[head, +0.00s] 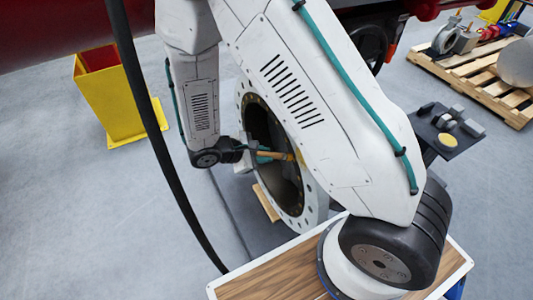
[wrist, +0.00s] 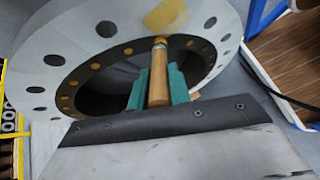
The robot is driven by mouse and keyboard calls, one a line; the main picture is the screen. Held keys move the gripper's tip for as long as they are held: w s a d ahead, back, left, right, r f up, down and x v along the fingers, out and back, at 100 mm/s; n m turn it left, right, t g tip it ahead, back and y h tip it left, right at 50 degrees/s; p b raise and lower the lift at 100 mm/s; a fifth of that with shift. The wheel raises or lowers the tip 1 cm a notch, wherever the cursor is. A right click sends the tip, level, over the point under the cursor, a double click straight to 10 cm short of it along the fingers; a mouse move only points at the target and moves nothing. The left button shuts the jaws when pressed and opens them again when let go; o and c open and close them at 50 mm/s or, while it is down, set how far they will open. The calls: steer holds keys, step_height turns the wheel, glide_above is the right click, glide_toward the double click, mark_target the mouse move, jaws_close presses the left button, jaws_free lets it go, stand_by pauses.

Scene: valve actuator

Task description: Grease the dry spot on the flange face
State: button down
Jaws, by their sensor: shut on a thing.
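My gripper (wrist: 157,85) has teal fingers shut on the wooden handle of a brush (wrist: 158,72), which points up and away from the wrist. In the head view, my gripper (head: 264,155) and the brush handle (head: 277,155) are in front of the flange opening. The flange face (wrist: 55,62) is a pale ring with large bolt holes around a dark bore; it also shows in the head view (head: 314,212). An ochre patch (wrist: 166,14) lies on the face just beyond the brush tip. I cannot tell whether the tip touches it.
A small dark tray (head: 462,146) with a round yellow item and grey parts is at the right. A yellow bin (head: 108,98) stands at the left and a wooden pallet (head: 462,74) at the back right. A wood-topped surface (head: 275,280) is in front; grey floor is open at left.

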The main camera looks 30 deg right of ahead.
steer(key=shift+a, duration=2.6)
steer(key=a, duration=0.3)
